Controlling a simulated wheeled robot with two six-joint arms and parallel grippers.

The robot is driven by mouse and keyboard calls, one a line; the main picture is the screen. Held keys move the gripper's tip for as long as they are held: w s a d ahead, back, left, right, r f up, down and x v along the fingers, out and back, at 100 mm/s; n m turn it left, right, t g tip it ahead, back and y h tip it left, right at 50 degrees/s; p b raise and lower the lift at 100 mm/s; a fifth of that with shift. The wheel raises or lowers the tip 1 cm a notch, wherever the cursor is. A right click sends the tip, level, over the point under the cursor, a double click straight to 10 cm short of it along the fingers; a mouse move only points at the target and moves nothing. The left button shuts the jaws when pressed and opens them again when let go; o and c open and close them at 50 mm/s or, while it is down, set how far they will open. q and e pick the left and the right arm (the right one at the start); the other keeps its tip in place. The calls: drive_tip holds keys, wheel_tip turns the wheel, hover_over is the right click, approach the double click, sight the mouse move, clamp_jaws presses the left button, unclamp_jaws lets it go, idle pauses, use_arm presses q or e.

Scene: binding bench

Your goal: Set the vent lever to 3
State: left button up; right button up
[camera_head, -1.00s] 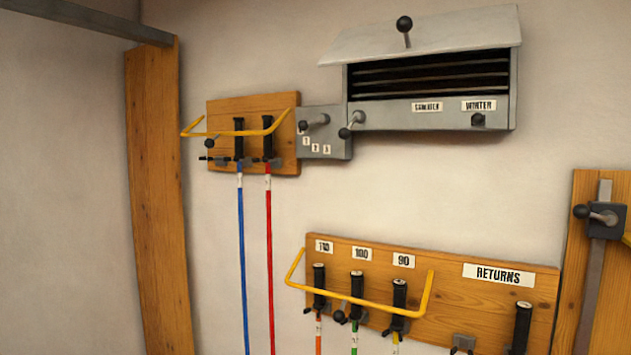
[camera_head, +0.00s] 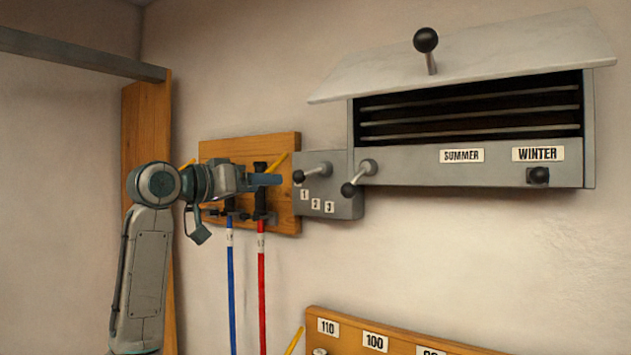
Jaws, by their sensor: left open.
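The vent lever (camera_head: 312,172) is a short metal arm with a black knob, on a small grey plate (camera_head: 347,209) left of the vent box. Its knob points left and slightly down, just above the label 1 (camera_head: 304,195). The labels 2 (camera_head: 316,204) and 3 (camera_head: 329,207) follow to the right and lower. My left gripper (camera_head: 268,180) is open, its fingers pointing right, and shows just left of the knob with a small gap in the picture. I cannot tell its depth from the wall. My right gripper is out of view.
A second black-knobbed lever (camera_head: 357,180) sits just right, on the louvred vent box (camera_head: 400,170). A sloped lid (camera_head: 480,55) with a knob tops the box. Behind my gripper is a wooden board (camera_head: 285,215) with blue (camera_head: 230,280) and red (camera_head: 261,290) rods. The returns board (camera_head: 350,345) is below.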

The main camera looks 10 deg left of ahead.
sight(298, 175)
use_arm(q)
drive_tip(key=w+d+p, duration=0.1)
drive_tip(key=w+p, duration=0.1)
drive_tip(key=w+d+r+p, duration=0.1)
drive_tip(key=w+d+p, duration=0.1)
drive_tip(key=w, duration=0.1)
drive_tip(key=w+d+r+p, duration=0.1)
drive_tip(key=w+d+p, duration=0.1)
drive_tip(key=shift+w+d, duration=0.15)
drive_tip(key=shift+d, duration=0.1)
drive_tip(key=shift+w+f+p, duration=0.15)
drive_tip(key=shift+w+p, duration=0.05)
drive_tip(key=shift+p, duration=0.1)
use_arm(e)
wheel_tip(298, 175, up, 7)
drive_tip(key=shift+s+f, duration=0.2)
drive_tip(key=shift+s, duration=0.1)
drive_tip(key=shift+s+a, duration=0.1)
use_arm(q)
drive_tip(key=shift+d, duration=0.1)
drive_tip(key=c, duration=0.9)
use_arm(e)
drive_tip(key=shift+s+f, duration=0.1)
